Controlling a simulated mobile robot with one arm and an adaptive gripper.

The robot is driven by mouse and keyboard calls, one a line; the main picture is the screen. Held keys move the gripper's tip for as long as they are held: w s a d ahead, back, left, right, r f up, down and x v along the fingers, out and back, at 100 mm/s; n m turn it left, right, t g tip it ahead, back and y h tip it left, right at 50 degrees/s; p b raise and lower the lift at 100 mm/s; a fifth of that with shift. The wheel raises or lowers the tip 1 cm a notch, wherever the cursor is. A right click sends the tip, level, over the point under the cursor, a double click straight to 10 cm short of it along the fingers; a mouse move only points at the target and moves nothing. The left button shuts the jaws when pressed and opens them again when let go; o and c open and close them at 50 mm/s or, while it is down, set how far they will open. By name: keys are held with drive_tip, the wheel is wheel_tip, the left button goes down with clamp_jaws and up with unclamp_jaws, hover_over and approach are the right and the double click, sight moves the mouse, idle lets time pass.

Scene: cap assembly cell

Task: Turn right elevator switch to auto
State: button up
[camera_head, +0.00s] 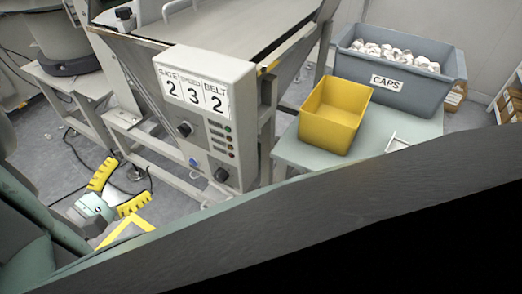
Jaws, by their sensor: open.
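A light grey control box (243,88) on the front of the machine carries a sign reading GATE 2, a small unclear word over 3, and BELT 2. An upper black knob (184,129) and a lower black knob (221,174) are on its face. The small labels are unreadable, so I cannot tell which is the right elevator switch or where either knob points. My gripper (118,190), with two yellow fingers, is open and empty at lower left. In the picture it is left of and below the box, apart from it.
A blue button (193,162) and a column of small buttons (229,140) share the box. A yellow bin (335,112) and a grey CAPS bin (440,88) of white caps stand on a pale table (305,157) at right. A dark shape hides the lower right.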

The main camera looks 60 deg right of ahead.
sight(181, 134)
drive_tip(key=d, duration=1)
drive_tip(key=w+d, duration=0.1)
drive_tip(key=d, duration=0.4)
drive_tip(key=shift+d, duration=0.15)
drive_tip(key=shift+o, duration=0.2)
drive_tip(key=shift+w+b, duration=0.15)
drive_tip(key=shift+b, duration=0.15)
clamp_jaws()
